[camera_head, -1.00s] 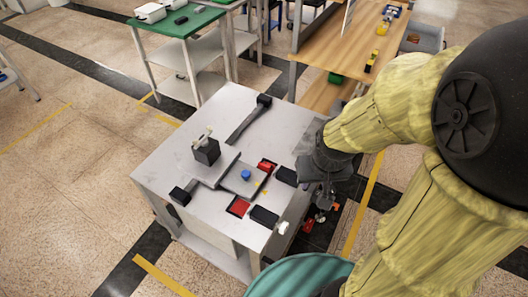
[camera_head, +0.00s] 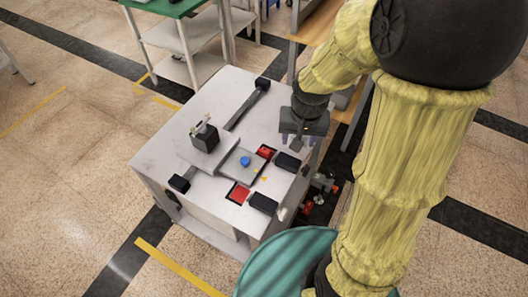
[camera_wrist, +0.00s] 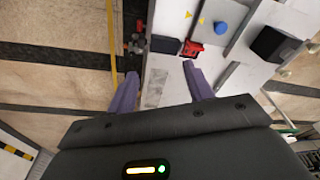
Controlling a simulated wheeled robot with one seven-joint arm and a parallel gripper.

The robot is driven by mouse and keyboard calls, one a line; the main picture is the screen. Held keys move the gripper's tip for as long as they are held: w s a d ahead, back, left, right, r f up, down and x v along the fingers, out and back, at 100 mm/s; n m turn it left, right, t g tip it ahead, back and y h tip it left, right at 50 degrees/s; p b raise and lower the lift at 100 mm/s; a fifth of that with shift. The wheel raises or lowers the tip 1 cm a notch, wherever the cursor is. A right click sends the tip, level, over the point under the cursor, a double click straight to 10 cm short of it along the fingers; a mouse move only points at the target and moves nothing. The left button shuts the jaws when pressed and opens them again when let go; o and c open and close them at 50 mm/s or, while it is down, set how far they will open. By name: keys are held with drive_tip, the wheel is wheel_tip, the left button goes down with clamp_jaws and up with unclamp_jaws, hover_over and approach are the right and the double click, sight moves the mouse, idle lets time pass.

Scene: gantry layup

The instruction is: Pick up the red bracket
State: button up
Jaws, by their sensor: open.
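The red bracket (camera_head: 265,152) lies on the worktable top, in a dark-edged spot near the right edge, beside a grey plate. It also shows in the wrist view (camera_wrist: 192,48), just ahead of the tip of the right finger. My gripper (camera_head: 298,142) hangs over the right edge of the table, to the right of the bracket. In the wrist view my gripper (camera_wrist: 160,72) has its two purple fingers spread wide with nothing between them. The bracket is apart from the fingers.
A grey plate with a blue knob (camera_head: 245,161) sits mid-table. Black blocks (camera_head: 288,162) (camera_head: 263,203) stand along the right edge. A dark upright block (camera_head: 205,138) stands at left. Red and dark parts (camera_head: 322,187) show beside the table.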

drive_tip(key=w+a+m+p, duration=0.1)
drive_tip(key=w+a+m, duration=0.15)
drive_tip(key=w, duration=0.35)
drive_tip(key=m+g+p, duration=0.2)
hover_over(263, 151)
wheel_tip(263, 151, down, 4)
drive_tip(key=shift+r, duration=0.15)
wheel_tip(263, 151, down, 12)
drive_tip(key=shift+f+p, duration=0.1)
drive_tip(key=shift+p, duration=1.15)
drive_tip(key=shift+w+d+f, duration=0.1)
drive_tip(key=shift+f+p, duration=0.6)
drive_tip(key=shift+f, duration=0.05)
drive_tip(key=shift+w+f+p, duration=0.1)
drive_tip(key=shift+f+p, duration=0.5)
drive_tip(key=shift+f, duration=1.25)
